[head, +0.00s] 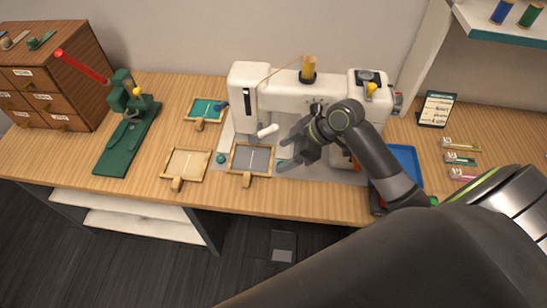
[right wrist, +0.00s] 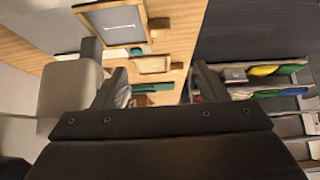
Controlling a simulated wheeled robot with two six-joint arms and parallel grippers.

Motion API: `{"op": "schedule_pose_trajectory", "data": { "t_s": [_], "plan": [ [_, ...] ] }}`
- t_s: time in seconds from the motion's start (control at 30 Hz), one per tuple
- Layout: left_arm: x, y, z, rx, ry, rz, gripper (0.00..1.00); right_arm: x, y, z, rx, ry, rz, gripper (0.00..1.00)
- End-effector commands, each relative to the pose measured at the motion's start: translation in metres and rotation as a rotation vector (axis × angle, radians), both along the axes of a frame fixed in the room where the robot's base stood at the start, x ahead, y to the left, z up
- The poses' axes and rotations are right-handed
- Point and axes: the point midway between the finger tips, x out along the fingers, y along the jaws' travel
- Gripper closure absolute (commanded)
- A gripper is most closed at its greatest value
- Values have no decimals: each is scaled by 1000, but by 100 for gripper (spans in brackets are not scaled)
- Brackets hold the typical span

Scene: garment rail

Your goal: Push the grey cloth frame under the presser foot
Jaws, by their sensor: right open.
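The grey cloth frame (head: 252,158) has a wooden rim and a small wooden handle at its front. It lies flat on the pale machine base, at the front left of the white sewing machine (head: 277,101). The presser foot is too small to make out clearly below the machine's left head. My right gripper (head: 284,153) is open and empty, just right of the frame and apart from it. In the right wrist view the grey cloth frame (right wrist: 118,24) shows above the open fingers. My left gripper is not in view.
A cream cloth frame (head: 186,164) and a teal cloth frame (head: 207,109) lie to the left. A green press (head: 128,139) stands farther left. A blue tray (head: 405,160) lies right, partly behind my arm. The table's front edge is close to the frames.

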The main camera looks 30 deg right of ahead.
Motion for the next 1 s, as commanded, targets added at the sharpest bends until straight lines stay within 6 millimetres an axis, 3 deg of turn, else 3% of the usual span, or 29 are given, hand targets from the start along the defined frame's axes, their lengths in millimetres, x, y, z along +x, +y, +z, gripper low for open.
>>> {"op": "schedule_pose_trajectory", "data": {
  "t_s": [0.23, 0.8, 1.0],
  "plan": [
    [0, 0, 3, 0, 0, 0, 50, 11, 18, -24, 8, 4, -2, 34],
    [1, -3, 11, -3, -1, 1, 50, 48, 73, -108, 4, 2, 0, 34],
    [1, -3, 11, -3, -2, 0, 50, 56, 84, -126, 3, 1, 0, 34]
  ]
}}
